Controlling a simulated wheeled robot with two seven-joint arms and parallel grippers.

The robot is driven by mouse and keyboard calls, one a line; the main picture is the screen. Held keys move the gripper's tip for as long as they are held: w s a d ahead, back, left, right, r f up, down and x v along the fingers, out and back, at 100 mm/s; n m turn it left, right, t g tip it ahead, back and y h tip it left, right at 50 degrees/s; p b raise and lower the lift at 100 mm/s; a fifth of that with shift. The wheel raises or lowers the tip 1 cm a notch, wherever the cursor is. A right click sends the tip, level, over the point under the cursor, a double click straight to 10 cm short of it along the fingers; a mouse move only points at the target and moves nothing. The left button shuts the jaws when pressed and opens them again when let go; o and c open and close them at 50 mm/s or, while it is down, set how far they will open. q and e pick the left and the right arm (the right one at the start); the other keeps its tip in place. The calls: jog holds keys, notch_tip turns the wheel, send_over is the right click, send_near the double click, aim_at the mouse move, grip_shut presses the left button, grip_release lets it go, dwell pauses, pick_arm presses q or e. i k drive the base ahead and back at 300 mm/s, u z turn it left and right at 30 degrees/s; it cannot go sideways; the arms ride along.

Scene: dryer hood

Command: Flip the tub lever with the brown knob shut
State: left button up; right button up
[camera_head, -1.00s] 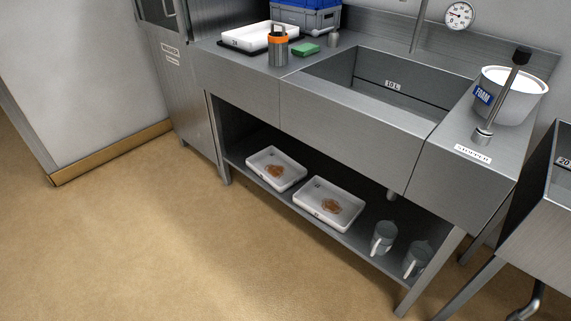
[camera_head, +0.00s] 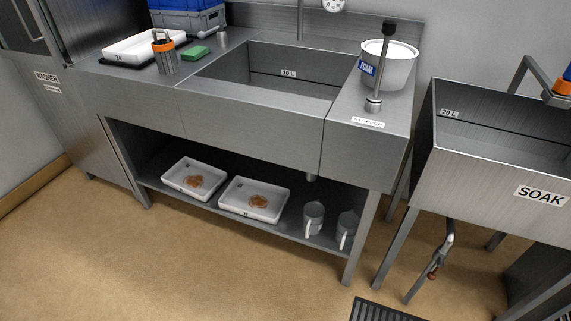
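A steel tub labelled SOAK (camera_head: 490,190) stands on legs at the right. Under it a drain pipe (camera_head: 449,236) hangs down, with a small lever ending in a reddish-brown knob (camera_head: 432,275) at its lower part. The lever is small, and I cannot tell whether it stands open or shut. Neither of my grippers is in view.
A steel sink counter (camera_head: 240,105) fills the middle, with a black-knobbed stopper lever (camera_head: 381,65) and a white FOAM bucket (camera_head: 392,66). Trays (camera_head: 254,198) and jugs (camera_head: 313,217) sit on its lower shelf. A floor grate (camera_head: 385,310) lies at the front. The tan floor at left is clear.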

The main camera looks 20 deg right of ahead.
aim_at(431, 276)
jog(key=u, duration=0.15)
jog(key=k, duration=0.15)
jog(key=z, duration=2.45)
jog(key=i, duration=1.2)
jog(key=u, duration=0.45)
